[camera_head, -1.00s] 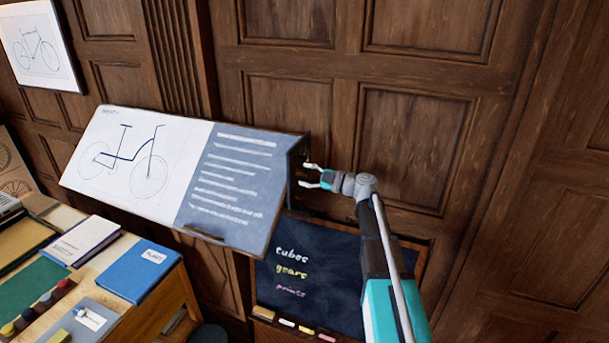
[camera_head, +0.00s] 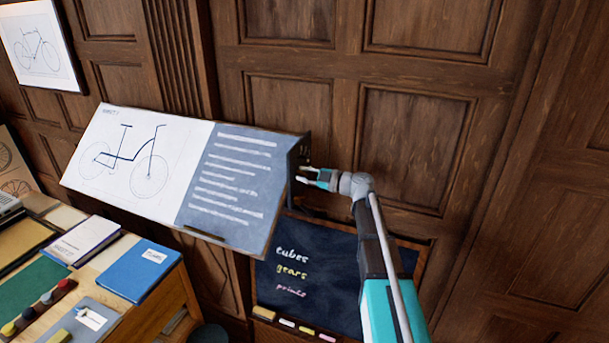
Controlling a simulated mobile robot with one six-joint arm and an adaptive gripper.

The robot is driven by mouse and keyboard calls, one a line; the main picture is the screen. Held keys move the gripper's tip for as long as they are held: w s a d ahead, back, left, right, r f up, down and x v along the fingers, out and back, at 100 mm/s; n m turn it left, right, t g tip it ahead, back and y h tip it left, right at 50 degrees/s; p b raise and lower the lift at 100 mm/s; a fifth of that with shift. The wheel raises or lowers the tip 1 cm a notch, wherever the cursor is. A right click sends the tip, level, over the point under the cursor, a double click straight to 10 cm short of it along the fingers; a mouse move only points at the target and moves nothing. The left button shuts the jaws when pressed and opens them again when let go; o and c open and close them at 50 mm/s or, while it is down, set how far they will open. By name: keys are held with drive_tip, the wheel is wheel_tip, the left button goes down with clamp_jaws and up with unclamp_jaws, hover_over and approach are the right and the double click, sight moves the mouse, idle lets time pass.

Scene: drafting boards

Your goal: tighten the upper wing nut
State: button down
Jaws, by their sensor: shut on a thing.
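The tilted drafting board (camera_head: 232,180) carries a bicycle drawing on its left and a grey-blue panel of writing on its right. A dark bracket (camera_head: 297,160) stands along its right edge. My gripper (camera_head: 302,174) reaches this edge from the right, its pale fingertips close together at the bracket. It is shut on a wing nut there. The nut is hidden by the fingers and too small to make out, so I cannot see how it is turned or clearly which nut it is.
A desk (camera_head: 187,287) with a blue book (camera_head: 141,270) and other items stands at lower left. The panelled wall (camera_head: 412,135) behind is bare, with free room right of my arm.

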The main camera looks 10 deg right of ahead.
drive_tip(key=shift+m, duration=0.4)
drive_tip(key=m, duration=0.6)
drive_tip(key=shift+s+a+f, duration=0.1)
drive_tip(key=shift+s, duration=0.05)
drive_tip(key=m, duration=0.6)
drive_tip(key=shift+s, duration=0.15)
drive_tip(key=m, duration=0.4)
drive_tip(key=shift+a, duration=0.1)
drive_tip(key=m, duration=0.3)
drive_tip(key=shift+s+m, duration=0.1)
drive_tip(key=shift+m, duration=0.3)
drive_tip(key=m, duration=0.6)
drive_tip(key=shift+r+m, duration=0.2)
drive_tip(key=shift+m, duration=0.1)
drive_tip(key=c, duration=0.5)
unclamp_jaws()
